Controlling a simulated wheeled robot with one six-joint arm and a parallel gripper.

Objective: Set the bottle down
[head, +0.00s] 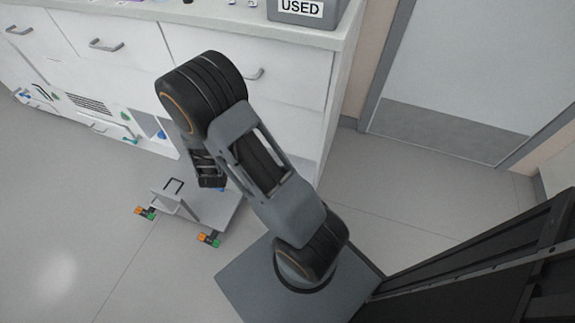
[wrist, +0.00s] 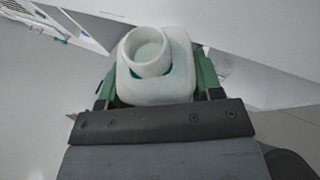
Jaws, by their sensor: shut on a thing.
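In the wrist view a white bottle (wrist: 160,80) with a round, pale neck sits between the green-padded fingers of my gripper (wrist: 157,88). The fingers are shut on its sides. The underside of the bottle is hidden, so I cannot tell whether it touches anything below. In the head view my arm covers most of the gripper and the bottle. The visible wrist end of the arm hangs over or beside a small low grey cart (head: 216,212) on the floor.
The cart has an upright handle and orange-and-green wheels. White cabinets (head: 120,75) with drawer handles stand behind it. A grey bin labelled USED (head: 305,12) is on the countertop. A grey door (head: 450,70) is at the right. Open floor (head: 60,220) lies to the left.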

